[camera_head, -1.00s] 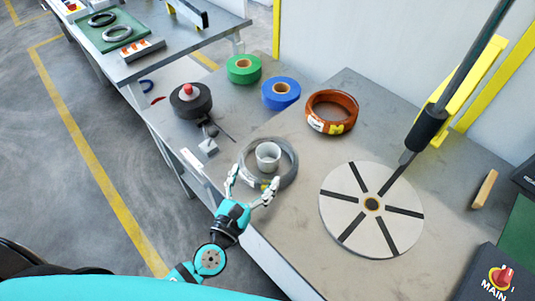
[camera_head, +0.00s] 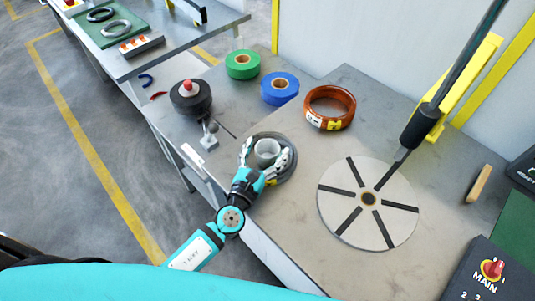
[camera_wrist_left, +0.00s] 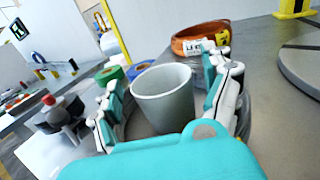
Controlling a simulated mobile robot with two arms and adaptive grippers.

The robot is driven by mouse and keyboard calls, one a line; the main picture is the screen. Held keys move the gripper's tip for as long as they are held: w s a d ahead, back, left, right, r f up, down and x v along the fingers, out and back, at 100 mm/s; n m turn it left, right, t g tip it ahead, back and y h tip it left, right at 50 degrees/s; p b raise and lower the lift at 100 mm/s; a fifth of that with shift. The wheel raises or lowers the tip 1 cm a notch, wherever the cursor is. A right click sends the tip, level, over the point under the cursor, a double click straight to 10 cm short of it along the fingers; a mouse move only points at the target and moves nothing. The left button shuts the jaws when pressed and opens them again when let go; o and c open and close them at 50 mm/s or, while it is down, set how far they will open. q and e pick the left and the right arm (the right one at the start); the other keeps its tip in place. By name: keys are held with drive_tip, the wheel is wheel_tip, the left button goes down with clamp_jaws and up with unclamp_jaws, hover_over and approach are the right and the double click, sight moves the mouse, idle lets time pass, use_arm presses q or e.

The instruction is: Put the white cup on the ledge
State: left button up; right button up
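The white cup (camera_head: 267,150) stands upright inside a grey coil ring (camera_head: 287,172) on the grey work table. My left gripper (camera_head: 267,156) is open, with one finger on each side of the cup. In the left wrist view the cup (camera_wrist_left: 163,97) sits between the two spread fingers (camera_wrist_left: 165,105), and a gap shows on both sides. The cup's base is partly hidden behind the teal gripper body in that view. The ledge cannot be told apart with certainty. My right gripper is not in view.
An orange-brown coil (camera_head: 330,107), a blue tape roll (camera_head: 280,90) and a green tape roll (camera_head: 242,65) lie behind the cup. A black roll with a red knob (camera_head: 190,97) is at left. A spoked disc (camera_head: 368,203) lies at right. Bare table (camera_head: 285,222) shows in front.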

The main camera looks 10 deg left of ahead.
sight(266, 143)
use_arm(q)
drive_tip(key=c, duration=1.1)
drive_tip(key=shift+r+p, duration=0.35)
drive_tip(key=shift+r, duration=0.25)
wheel_tip(266, 143, up, 3)
drive_tip(key=shift+f+p, duration=0.2)
drive_tip(key=shift+p, duration=0.55)
drive_tip(key=s+d+b, duration=0.3)
drive_tip(key=s+b, duration=0.1)
drive_tip(key=s, duration=1.1)
drive_tip(key=a+r+y, duration=0.1)
drive_tip(key=a+r, duration=0.1)
drive_tip(key=a, duration=0.1)
drive_tip(key=w+a+r+n+y, duration=0.1)
drive_tip(key=a+r, duration=0.1)
drive_tip(key=a, duration=0.2)
drive_tip(key=a+r+n+y, duration=0.1)
drive_tip(key=a+r, duration=0.1)
drive_tip(key=a, duration=0.2)
drive_tip(key=shift+w+a+r+b, duration=0.1)
drive_tip(key=shift+w+r+b, duration=0.05)
drive_tip(key=shift+w+b, duration=0.15)
